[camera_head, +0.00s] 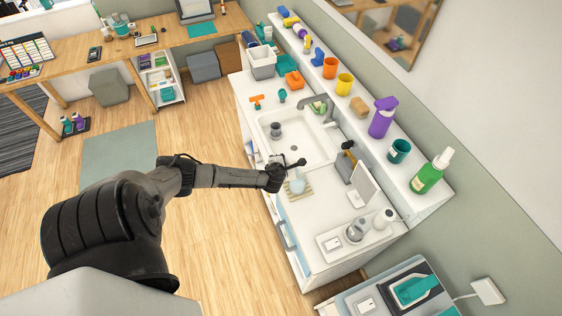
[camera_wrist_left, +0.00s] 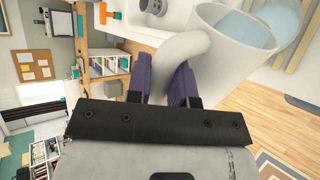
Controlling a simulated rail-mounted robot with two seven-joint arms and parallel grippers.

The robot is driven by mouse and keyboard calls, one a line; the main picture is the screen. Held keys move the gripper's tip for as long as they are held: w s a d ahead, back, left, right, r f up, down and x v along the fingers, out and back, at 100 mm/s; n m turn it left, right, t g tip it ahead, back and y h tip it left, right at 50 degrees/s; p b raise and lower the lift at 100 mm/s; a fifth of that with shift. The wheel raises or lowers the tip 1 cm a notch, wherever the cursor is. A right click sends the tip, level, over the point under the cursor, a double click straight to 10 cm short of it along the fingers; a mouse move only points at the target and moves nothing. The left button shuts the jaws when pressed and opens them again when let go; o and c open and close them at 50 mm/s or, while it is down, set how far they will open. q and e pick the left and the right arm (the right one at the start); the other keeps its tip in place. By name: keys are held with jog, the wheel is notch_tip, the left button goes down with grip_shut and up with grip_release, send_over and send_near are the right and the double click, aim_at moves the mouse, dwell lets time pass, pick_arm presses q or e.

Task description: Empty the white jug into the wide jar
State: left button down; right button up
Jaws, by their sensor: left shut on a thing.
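My left gripper (camera_wrist_left: 165,85) is shut on the handle of the white jug (camera_wrist_left: 200,85). In the left wrist view the jug's mouth points to the upper right and shows pale blue inside; the jug looks tilted. A pale blue round surface (camera_wrist_left: 283,18) beside its rim looks like the wide jar's contents. In the head view my left gripper (camera_head: 286,171) is over the counter near the sink. A pale rounded vessel, likely the wide jar (camera_head: 297,187), is on a slatted mat (camera_head: 307,191) there. I cannot tell whether liquid is flowing. My right gripper is not in view.
The sink (camera_head: 296,138) with a dark cup (camera_head: 275,130) and a faucet (camera_head: 315,103) lies behind the gripper. A white upright panel (camera_head: 363,188) and a tray (camera_head: 333,243) with a kettle-like item stand to the right. The wall ledge holds bottles and cups.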

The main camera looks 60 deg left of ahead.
pick_arm(q)
jog(key=shift+w+d+r+m+g+y, duration=0.1)
jog(key=shift+w+d+m+g+y, duration=0.1)
jog(key=shift+w+d+m+g, duration=0.3)
jog(key=shift+w+d+r+m+g+y, duration=0.1)
jog(key=shift+w+d+m+g+y, duration=0.1)
jog(key=shift+w+m+g, duration=0.45)
dwell(4.7)
